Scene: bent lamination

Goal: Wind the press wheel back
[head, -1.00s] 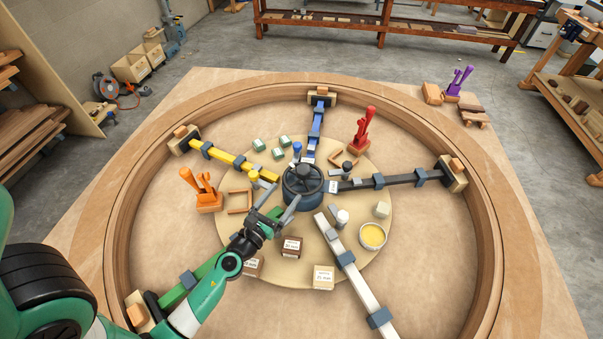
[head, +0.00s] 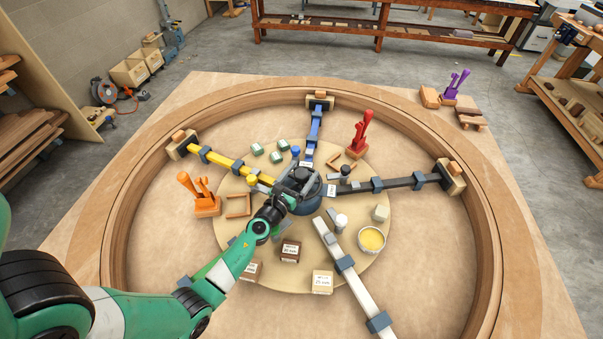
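The press wheel (head: 304,174) is a dark round handwheel on a blue-grey hub (head: 310,202) at the centre of the round wooden board. My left gripper (head: 292,188) is over the near-left side of the wheel and hides part of it. Its fingers overlap the rim in this view. I cannot tell whether they touch it or are closed on it. My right gripper is not in view.
Yellow (head: 220,160), blue (head: 315,126), black (head: 398,181) and white (head: 345,268) clamp bars radiate from the hub inside a bent wooden ring (head: 487,235). Red (head: 361,135) and orange (head: 200,196) clamps, a yellow-filled bowl (head: 371,240) and small blocks stand around it.

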